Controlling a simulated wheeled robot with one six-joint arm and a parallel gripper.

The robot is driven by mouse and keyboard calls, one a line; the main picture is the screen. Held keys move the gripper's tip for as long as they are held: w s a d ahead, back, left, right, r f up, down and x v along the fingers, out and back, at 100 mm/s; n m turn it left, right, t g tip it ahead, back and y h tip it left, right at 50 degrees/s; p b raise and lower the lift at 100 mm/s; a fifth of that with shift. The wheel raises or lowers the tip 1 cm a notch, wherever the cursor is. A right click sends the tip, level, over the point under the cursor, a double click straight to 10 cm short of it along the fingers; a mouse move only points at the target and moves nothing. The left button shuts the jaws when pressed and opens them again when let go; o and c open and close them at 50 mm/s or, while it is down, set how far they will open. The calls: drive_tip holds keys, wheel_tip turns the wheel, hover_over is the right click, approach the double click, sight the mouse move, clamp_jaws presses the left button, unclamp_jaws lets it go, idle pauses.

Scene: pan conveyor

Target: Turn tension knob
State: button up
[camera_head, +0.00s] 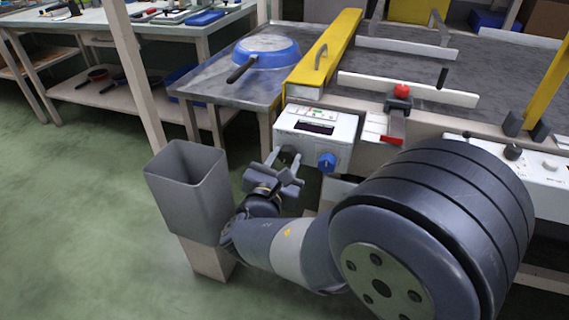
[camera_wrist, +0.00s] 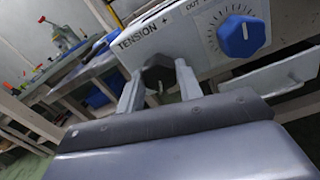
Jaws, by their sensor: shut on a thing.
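The tension knob (camera_wrist: 158,72) is dark and faceted. In the wrist view it sits below the printed word TENSION and a plus sign on the white control box (camera_wrist: 196,32). My gripper (camera_wrist: 160,85) has one finger on each side of this knob and is shut on it.
A grey bin (camera_head: 185,190) stands close left of my arm. Behind the box are a yellow guard (camera_head: 325,50) and the conveyor with white rails. A blue pan (camera_head: 268,50) lies on the metal table (camera_head: 215,85). A red-topped lever (camera_head: 401,91) stands right of the box.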

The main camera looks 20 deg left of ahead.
drive_tip(key=m+b, duration=0.2)
drive_tip(key=b, duration=0.1)
drive_tip(key=shift+f+m, duration=0.2)
drive_tip(key=shift+m, duration=0.2)
drive_tip(key=shift+r+m+b, duration=0.1)
drive_tip(key=shift+m+b, duration=0.7)
drive_tip(key=shift+b, duration=0.2)
drive_tip(key=shift+r, duration=0.1)
drive_tip(key=o, duration=1)
drive_tip(key=s+p, duration=0.2)
drive_tip(key=s, duration=0.8)
drive_tip(key=shift+s+a+p, duration=0.3)
drive_tip(key=shift+s+p, duration=0.05)
drive_tip(key=shift+s, duration=0.05)
drive_tip(key=shift+w, duration=0.1)
